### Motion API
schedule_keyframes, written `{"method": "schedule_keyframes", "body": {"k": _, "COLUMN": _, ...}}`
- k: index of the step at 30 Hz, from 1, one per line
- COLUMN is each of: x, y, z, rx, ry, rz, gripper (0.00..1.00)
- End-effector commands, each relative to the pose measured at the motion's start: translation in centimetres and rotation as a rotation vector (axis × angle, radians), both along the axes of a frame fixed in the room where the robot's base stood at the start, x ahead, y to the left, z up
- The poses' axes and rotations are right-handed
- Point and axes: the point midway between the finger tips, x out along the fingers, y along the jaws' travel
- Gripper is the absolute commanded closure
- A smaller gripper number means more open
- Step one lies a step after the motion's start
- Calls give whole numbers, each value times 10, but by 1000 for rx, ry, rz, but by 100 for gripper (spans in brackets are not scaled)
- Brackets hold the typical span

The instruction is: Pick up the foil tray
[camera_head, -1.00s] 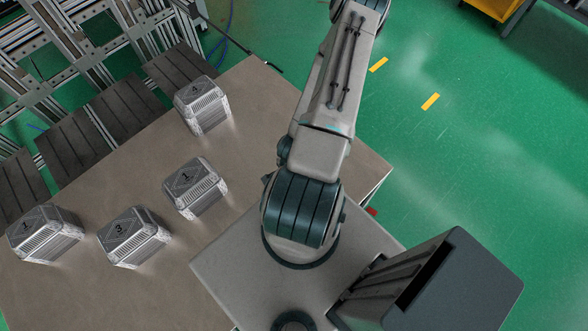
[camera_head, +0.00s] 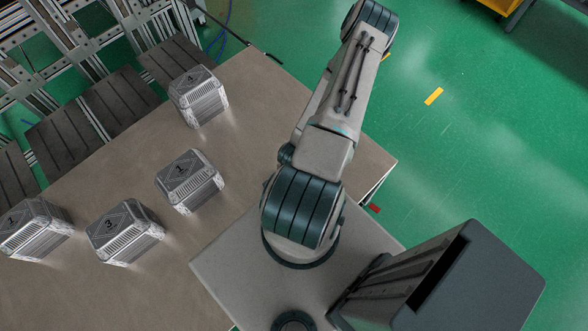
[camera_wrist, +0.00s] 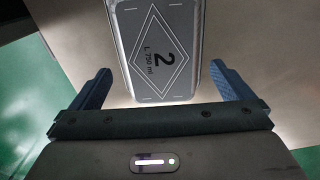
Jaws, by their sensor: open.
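A silver foil tray (camera_wrist: 157,45) marked "2" and "L 750 ml" fills the top middle of the wrist view. My gripper (camera_wrist: 160,72) is open, with one blue finger on each side of this tray's near end. No finger clearly touches it. In the head view several similar foil trays stand on the table: one at the back (camera_head: 200,100), one marked "1" (camera_head: 191,182), one marked "3" (camera_head: 126,235) and one at the far left (camera_head: 38,230) whose mark I cannot read surely. My gripper is not visible in the head view.
The trays stand on a brown-grey table (camera_head: 270,105), with bare surface between them and my arm. Dark slatted panels (camera_head: 90,110) and a metal frame lie beyond its left edge. Green floor (camera_head: 470,130) is open on the right.

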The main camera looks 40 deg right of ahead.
Motion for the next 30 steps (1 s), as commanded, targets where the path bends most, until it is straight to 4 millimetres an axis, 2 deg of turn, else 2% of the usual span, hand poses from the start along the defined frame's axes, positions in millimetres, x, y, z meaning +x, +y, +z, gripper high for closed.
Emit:
{"method": "schedule_keyframes", "body": {"k": 9, "x": -1, "y": 1, "z": -31, "rx": 2, "ry": 1, "rz": -1, "gripper": 0}}
{"method": "schedule_keyframes", "body": {"k": 20, "x": 0, "y": 1, "z": -37, "rx": 0, "ry": 0, "rz": 1, "gripper": 0}}
{"method": "schedule_keyframes", "body": {"k": 23, "x": -1, "y": 1, "z": -37, "rx": 0, "ry": 0, "rz": 1, "gripper": 25}}
{"method": "schedule_keyframes", "body": {"k": 24, "x": -1, "y": 1, "z": -37, "rx": 0, "ry": 0, "rz": 1, "gripper": 31}}
{"method": "schedule_keyframes", "body": {"k": 30, "x": -1, "y": 1, "z": -37, "rx": 1, "ry": 0, "rz": 1, "gripper": 31}}
